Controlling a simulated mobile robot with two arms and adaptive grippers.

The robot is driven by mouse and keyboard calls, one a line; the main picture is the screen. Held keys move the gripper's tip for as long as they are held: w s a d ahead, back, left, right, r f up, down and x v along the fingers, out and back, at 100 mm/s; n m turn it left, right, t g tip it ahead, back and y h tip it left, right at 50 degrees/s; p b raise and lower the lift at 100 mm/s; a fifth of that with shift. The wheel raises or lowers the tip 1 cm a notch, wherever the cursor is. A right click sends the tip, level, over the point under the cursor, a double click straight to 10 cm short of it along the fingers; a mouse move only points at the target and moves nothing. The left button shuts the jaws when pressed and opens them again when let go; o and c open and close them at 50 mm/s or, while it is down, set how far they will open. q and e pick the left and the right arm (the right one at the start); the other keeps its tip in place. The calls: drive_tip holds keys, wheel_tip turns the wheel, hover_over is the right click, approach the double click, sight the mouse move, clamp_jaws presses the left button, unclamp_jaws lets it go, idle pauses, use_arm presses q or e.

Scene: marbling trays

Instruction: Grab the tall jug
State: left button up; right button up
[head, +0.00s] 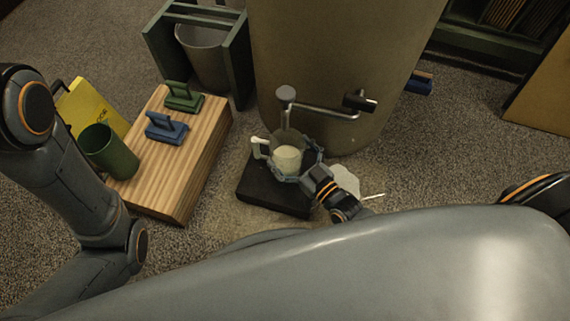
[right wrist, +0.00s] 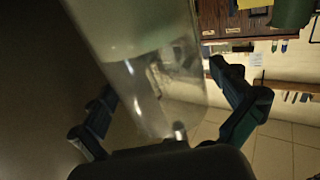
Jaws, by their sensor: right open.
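The tall jug (head: 287,158) is clear, with a pale handle on its left and whitish contents. In the head view it stands upright on a dark block (head: 262,190) below a tap (head: 318,109). My right gripper (head: 299,164) is open, with its fingers spread to either side of the jug's body. In the right wrist view the clear jug (right wrist: 150,75) fills the space between the two fingers (right wrist: 168,118). I cannot tell whether either finger touches it. My left arm shows at the left, but its gripper is out of view.
A large tan barrel (head: 340,60) stands right behind the jug. At left, a wooden block (head: 165,177) bears green (head: 183,97) and blue (head: 166,128) handled tools, beside a green cup (head: 108,152). Carpet is free at right.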

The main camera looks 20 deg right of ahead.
drive_tip(key=shift+w+a, duration=0.2)
drive_tip(key=shift+w, duration=0.3)
drive_tip(key=c, duration=1.7)
drive_tip(key=shift+r, duration=0.1)
drive_tip(key=shift+r, duration=0.1)
